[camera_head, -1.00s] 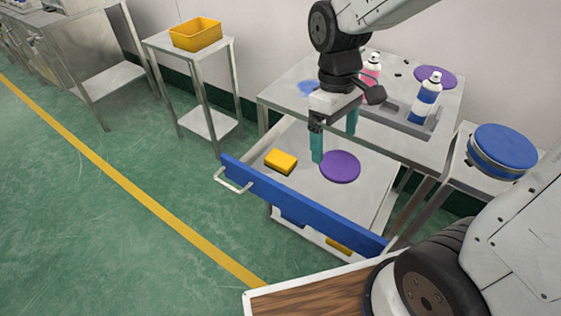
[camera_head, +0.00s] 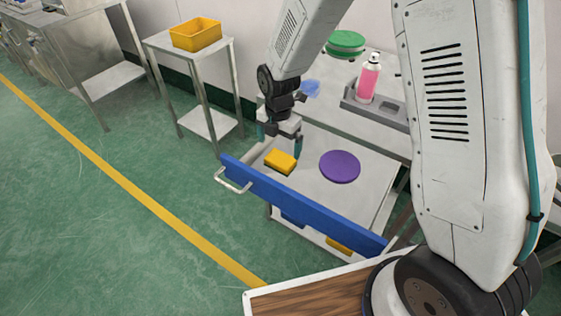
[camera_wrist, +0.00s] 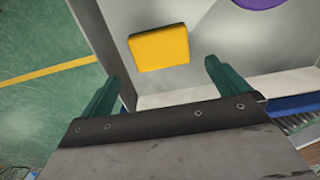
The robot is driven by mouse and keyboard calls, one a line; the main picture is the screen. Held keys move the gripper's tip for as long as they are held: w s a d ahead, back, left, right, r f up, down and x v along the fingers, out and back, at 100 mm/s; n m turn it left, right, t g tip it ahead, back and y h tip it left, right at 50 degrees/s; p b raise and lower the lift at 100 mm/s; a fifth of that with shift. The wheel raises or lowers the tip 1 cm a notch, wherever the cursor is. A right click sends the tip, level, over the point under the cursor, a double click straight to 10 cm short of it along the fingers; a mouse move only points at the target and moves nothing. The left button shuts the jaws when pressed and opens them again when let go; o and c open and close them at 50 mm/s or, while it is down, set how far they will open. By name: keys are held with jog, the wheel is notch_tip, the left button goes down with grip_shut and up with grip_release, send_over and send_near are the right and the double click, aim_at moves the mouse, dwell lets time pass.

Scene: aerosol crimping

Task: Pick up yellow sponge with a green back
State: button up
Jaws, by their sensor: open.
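The yellow sponge (camera_head: 281,160) lies in the open drawer (camera_head: 320,203), near its left end, with a dark strip showing along its lower edge. In the wrist view the sponge (camera_wrist: 159,47) shows its plain yellow top, ahead of and between the two green fingers. My gripper (camera_head: 281,146) is just above and behind the sponge in the head view, with its fingers spread and nothing between them. In the wrist view my gripper (camera_wrist: 165,80) is open too. I cannot tell the exact height gap to the sponge.
A purple disc (camera_head: 340,166) lies in the drawer to the sponge's right. The drawer's blue front has a metal handle (camera_head: 233,179) at the left. A pink spray can (camera_head: 369,78) stands in a grey holder on the table above. A yellow bin (camera_head: 195,35) is on a side stand.

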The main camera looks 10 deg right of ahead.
aim_at(281, 158)
jog(key=f, duration=0.6)
jog(key=shift+w+d+f, duration=0.2)
jog(key=shift+d+f, duration=0.1)
jog(key=shift+f, duration=0.05)
jog(key=c, duration=0.9)
